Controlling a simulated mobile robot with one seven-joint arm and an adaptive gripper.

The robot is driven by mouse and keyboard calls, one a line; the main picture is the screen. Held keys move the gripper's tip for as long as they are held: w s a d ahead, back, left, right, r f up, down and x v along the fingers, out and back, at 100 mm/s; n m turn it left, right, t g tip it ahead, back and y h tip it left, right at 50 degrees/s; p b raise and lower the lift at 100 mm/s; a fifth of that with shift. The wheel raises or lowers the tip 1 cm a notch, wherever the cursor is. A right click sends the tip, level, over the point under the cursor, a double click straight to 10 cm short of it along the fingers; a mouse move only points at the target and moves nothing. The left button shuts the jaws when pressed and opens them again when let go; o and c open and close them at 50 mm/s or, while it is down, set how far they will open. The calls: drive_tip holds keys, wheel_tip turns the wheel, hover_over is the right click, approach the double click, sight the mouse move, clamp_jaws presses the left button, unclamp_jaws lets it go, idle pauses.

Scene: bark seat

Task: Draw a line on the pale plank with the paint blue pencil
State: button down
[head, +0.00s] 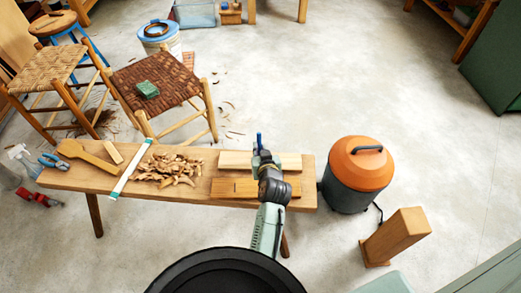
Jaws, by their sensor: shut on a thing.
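The pale plank (235,160) lies along the far right part of the wooden bench (80,181). My gripper (262,156) is over the middle of this plank, with my arm reaching in from below. It is shut on the blue pencil (259,140), which stands roughly upright with its blue upper end showing above the jaws. The jaws and arm hide the pencil's lower end and the plank's middle, so I cannot tell whether the tip touches the wood. No line shows on the visible parts of the plank.
A browner plank (232,188) lies nearer me, partly under my arm. Wood shavings (168,168), a white-and-teal stick (130,167) and a wooden paddle (88,154) lie further left. An orange-topped vacuum (358,165) stands right of the bench. A woven stool (156,85) stands behind.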

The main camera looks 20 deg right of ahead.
drive_tip(key=shift+w+f, duration=0.1)
drive_tip(key=shift+f, duration=0.05)
drive_tip(key=c, duration=2.4)
unclamp_jaws()
drive_tip(key=shift+w+d+f, duration=0.1)
drive_tip(key=shift+w+d, duration=0.25)
drive_tip(key=shift+w, duration=0.45)
drive_tip(key=shift+w+d, duration=0.3)
drive_tip(key=shift+w, duration=0.45)
wheel_tip(320, 180, up, 6)
drive_tip(key=p, duration=0.4)
drive_tip(key=shift+p, duration=0.35)
